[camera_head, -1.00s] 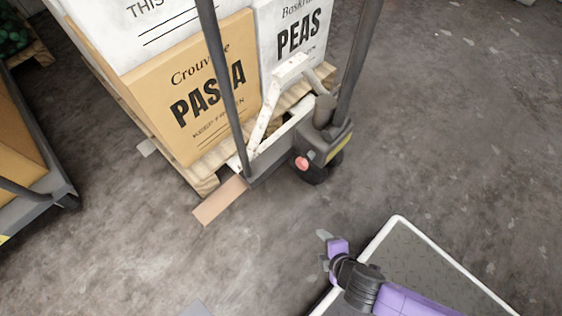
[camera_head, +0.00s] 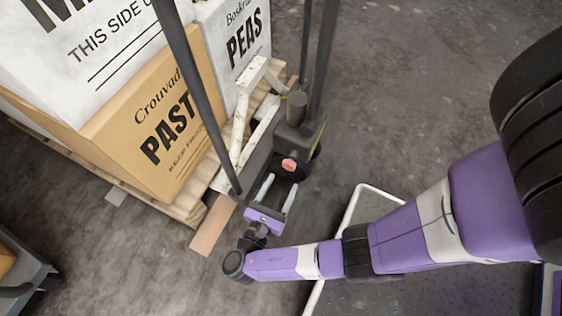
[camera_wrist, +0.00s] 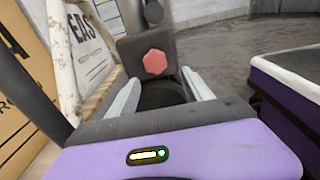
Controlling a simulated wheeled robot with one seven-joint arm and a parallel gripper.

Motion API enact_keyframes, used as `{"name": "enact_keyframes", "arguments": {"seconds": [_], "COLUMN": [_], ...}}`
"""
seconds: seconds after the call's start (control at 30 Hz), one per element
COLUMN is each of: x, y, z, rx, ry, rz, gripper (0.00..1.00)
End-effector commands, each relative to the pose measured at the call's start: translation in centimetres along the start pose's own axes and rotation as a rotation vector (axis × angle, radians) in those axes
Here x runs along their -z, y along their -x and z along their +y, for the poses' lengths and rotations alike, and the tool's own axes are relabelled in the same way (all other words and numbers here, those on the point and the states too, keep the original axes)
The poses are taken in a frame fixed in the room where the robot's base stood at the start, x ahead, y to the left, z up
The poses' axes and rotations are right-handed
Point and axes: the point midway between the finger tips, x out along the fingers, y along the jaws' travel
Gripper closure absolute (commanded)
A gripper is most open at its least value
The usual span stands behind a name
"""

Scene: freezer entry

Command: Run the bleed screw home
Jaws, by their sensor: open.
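The bleed screw appears to be the red, many-sided knob (camera_head: 289,165) on the dark pump body (camera_head: 293,130) of a pallet jack. In the wrist view the red knob (camera_wrist: 155,62) faces me, above and between my fingers. My gripper (camera_head: 279,190) is open and empty, its two pale fingers pointing at the pump body just below the knob. In the wrist view my gripper (camera_wrist: 157,92) has a finger on each side, apart from the knob. I cannot tell how far the screw sticks out from its seat.
Grey floor (camera_head: 420,90) is clear at right.

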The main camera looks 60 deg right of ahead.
Motion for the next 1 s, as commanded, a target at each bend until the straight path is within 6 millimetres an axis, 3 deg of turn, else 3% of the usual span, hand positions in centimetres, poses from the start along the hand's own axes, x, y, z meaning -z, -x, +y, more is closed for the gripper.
{"name": "enact_keyframes", "arguments": {"seconds": [0.17,0.63,1.0], "x": [-1.1,-1.2,-1.4], "y": [-0.1,-6.5,-7.4], "z": [0.3,0.2,0.2], "rx": [0.015,0.016,0.013], "ry": [0.015,0.012,0.014], "rz": [-0.052,-0.048,-0.048], "gripper": [0.41,0.41,0.41]}}
